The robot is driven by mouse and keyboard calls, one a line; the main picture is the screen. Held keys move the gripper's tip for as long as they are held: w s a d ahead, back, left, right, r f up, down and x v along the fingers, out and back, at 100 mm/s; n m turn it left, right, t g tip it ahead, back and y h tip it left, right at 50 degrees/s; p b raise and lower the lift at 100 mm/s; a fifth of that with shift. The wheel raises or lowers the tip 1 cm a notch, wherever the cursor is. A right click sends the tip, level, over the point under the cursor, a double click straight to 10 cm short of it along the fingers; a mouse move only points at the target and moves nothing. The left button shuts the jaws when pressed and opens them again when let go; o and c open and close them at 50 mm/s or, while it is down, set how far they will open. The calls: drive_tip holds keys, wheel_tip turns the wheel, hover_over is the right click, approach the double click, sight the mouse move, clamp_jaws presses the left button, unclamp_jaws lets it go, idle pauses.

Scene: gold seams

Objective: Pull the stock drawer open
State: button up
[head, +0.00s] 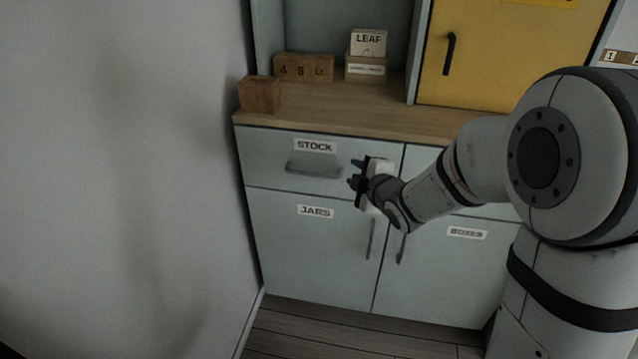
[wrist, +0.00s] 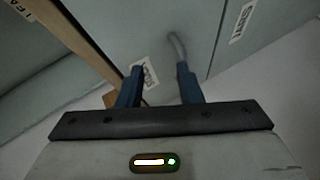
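The stock drawer (head: 262,153) is shut, its front flush with the cabinet, under a STOCK label (head: 315,146). Its grey bar handle (head: 314,169) lies level below the label. In the head view my gripper (head: 354,172) is just right of the handle's right end. In the wrist view the two blue fingers of my gripper (wrist: 160,70) are apart with nothing held. The label (wrist: 149,74) shows between them, and the handle (wrist: 178,46) shows beyond the right fingertip, which hides its near end. I cannot tell whether that finger touches it.
Below are the JARS door (head: 310,250) and BOXES door (head: 450,270), both shut with upright handles. The wooden counter (head: 350,112) holds a wooden block (head: 260,94), a numbered block (head: 304,68) and a LEAF box (head: 368,43). A bare wall (head: 120,170) stands close on the left.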

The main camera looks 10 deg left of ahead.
sight(311, 174)
drive_tip(key=w+a+f+n+y+b, duration=0.1)
drive_tip(key=a, duration=0.3)
drive_tip(key=w+a+f+n+y+b, duration=0.1)
drive_tip(key=w+a+f+n, duration=0.1)
drive_tip(key=a, duration=0.2)
drive_tip(key=w+a+f+n+y+b, duration=0.1)
drive_tip(key=w+a+f+y, duration=0.1)
drive_tip(key=a, duration=0.2)
drive_tip(key=shift+f+n+g, duration=0.25)
drive_tip(key=shift+n+g, duration=0.05)
drive_tip(key=shift+c, duration=0.4)
clamp_jaws()
